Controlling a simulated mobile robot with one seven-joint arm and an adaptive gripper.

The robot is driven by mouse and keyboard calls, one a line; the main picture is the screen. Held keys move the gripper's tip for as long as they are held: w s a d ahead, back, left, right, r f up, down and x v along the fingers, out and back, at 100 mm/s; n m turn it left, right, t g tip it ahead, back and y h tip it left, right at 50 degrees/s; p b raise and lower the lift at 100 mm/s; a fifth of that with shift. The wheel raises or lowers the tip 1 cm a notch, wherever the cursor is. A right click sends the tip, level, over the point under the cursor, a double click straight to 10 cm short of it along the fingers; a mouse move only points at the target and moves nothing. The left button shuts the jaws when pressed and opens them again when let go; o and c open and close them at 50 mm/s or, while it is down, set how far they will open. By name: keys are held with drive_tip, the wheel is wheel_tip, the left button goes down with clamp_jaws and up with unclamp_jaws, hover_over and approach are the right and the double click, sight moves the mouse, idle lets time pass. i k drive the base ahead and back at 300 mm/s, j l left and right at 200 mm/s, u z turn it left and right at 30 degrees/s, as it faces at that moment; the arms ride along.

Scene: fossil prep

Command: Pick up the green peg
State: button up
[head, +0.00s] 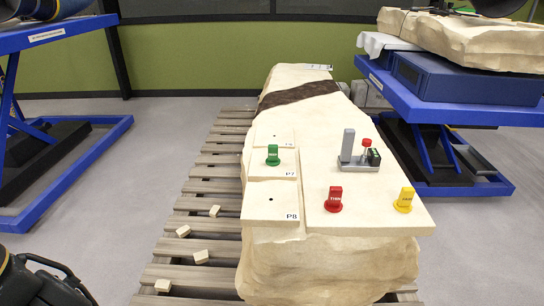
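The green peg (272,155) stands upright on the pale plate marked P7 (258,171), on the left side of the long pale stone block (300,265). It has a round base and a flat upright grip, and nothing touches it from above. My gripper (62,284) appears as a dark shape cut off at the lower left corner, far from the peg and apart from it. Its fingers cannot be made out clearly, and I cannot tell whether it is open or shut.
A red peg (334,201) and a yellow peg (405,200) stand to the right. A grey fixture (348,152) stands behind them. Plate P8 (270,206) is bare in front. Wooden slats (185,245) with small blocks lie left. Blue lift tables (440,105) flank the block.

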sight(273, 160)
drive_tip(key=i+j+z, duration=0.35)
drive_tip(key=i+j, duration=0.7)
drive_tip(key=i, duration=0.1)
